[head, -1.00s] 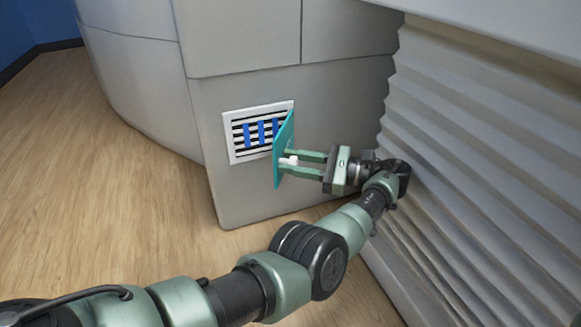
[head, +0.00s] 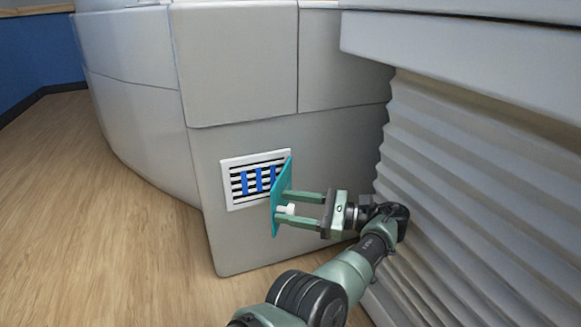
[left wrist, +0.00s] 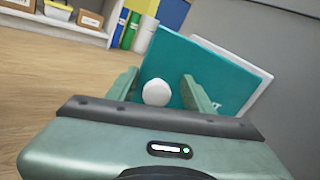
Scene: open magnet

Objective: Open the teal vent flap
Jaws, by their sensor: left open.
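The teal vent flap (head: 281,199) stands swung out from the white vent frame (head: 227,186) low on the grey wall, hinged at the frame's right side. The slatted grille with blue bars (head: 258,180) shows to its left. A white knob (head: 289,209) sticks out from the flap's face. My left gripper (head: 290,210) is open, with its fingers on both sides of the knob. In the left wrist view the flap (left wrist: 200,75) fills the space beyond the fingers (left wrist: 160,92), and the round knob (left wrist: 156,92) sits between them, apart from both. My right gripper is out of view.
A ribbed grey panel (head: 450,190) under a ledge stands close to the right of my left arm. Wood floor (head: 110,220) is free on the left. A shelf with boxes (left wrist: 60,20) shows far back in the left wrist view.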

